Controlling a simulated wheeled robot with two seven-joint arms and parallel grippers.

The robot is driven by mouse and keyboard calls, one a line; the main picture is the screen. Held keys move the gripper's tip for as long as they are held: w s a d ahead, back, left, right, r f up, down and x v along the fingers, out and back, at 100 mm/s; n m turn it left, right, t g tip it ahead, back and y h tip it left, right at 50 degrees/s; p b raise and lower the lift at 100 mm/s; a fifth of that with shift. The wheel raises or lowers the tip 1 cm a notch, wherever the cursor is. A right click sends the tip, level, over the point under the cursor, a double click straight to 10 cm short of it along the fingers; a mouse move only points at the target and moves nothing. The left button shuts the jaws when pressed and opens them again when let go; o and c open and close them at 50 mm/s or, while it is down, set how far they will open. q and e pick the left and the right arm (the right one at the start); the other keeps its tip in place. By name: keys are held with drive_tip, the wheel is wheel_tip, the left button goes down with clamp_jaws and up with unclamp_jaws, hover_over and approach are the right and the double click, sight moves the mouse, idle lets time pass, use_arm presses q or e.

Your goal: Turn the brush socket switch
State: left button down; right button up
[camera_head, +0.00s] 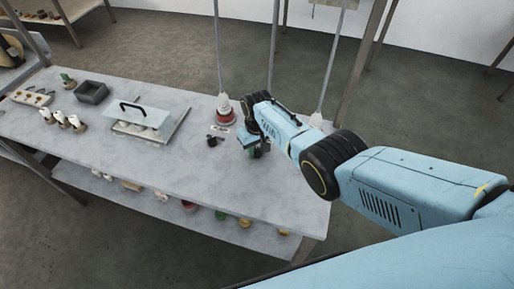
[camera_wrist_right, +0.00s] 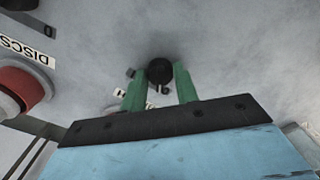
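A round black knob (camera_wrist_right: 160,71), which looks like the switch, stands on the grey surface in the right wrist view. The green fingers of my right gripper (camera_wrist_right: 162,76) are spread apart, one on each side of it. I cannot tell whether they touch it. In the head view my right gripper (camera_head: 254,148) is low over the right part of the table, and the knob is not clear there. A small white label with dark marks shows partly behind the fingers in the wrist view. My left gripper is not in view.
A red and white item (camera_head: 225,110) stands just left of my right gripper; a red round part (camera_wrist_right: 22,88) by a "DISCS" label shows in the wrist view. A clear-sided box with a black handle (camera_head: 143,118) and a dark grey tray (camera_head: 92,92) stand further left. Thin poles rise behind the table.

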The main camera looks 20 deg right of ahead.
sight(257, 149)
drive_tip(key=o, duration=0.4)
drive_tip(key=shift+r+p, duration=2.1)
drive_tip(key=shift+r, duration=4.6)
